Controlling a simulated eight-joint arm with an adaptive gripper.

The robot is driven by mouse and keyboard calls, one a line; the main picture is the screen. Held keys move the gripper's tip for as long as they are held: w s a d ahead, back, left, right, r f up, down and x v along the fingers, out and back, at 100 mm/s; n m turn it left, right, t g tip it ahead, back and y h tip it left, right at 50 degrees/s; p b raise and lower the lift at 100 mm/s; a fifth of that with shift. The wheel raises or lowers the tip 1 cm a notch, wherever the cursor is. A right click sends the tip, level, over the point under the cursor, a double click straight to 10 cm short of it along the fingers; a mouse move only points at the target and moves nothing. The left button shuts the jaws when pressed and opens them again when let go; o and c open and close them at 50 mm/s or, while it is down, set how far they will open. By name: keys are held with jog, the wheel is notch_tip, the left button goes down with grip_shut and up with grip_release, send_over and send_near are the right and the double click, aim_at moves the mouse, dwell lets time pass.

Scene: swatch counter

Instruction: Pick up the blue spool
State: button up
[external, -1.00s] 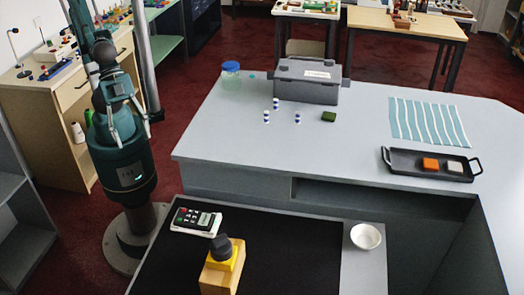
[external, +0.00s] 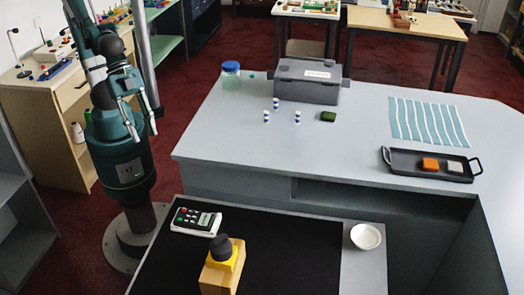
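Three small blue-and-white spools stand upright on the grey counter (external: 225,130): one at the back (external: 276,103), one at front left (external: 266,116) and one at front right (external: 297,117). They look alike at this size. My gripper (external: 148,127) points down at the left, in front of my own arm and off the counter's left edge. Its two fingers are apart with nothing seen between them. It is well to the left of the spools and touches none of them.
Behind the spools stand a grey lidded box (external: 308,84) and a blue-lidded jar (external: 231,75). A dark green block (external: 328,117) lies close to their right. A black tray (external: 398,164) and a striped cloth (external: 428,122) are farther right. The counter left of the spools is clear.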

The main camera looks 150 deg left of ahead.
jog(key=w+a+r+n+g+p, duration=0.1)
jog(key=w+a+r+n+p, duration=0.15)
jog(key=a, duration=0.25)
jog(key=w+a+r+n+g+p, duration=0.1)
jog(key=w+a+r+n+p, duration=0.15)
jog(key=a, duration=0.35)
jog(key=n+g+p, duration=0.4)
jog(key=n+p, duration=0.7)
jog(key=p, duration=0.3)
send_over(267, 112)
jog(key=f, duration=0.4)
jog(key=shift+d+f, duration=0.3)
jog(key=shift+f, duration=0.05)
jog(key=shift+s+a+f, duration=0.15)
jog(key=shift+a+f, duration=0.15)
jog(key=shift+a, duration=0.05)
jog(key=shift+f, duration=1.25)
jog(key=shift+f, duration=0.1)
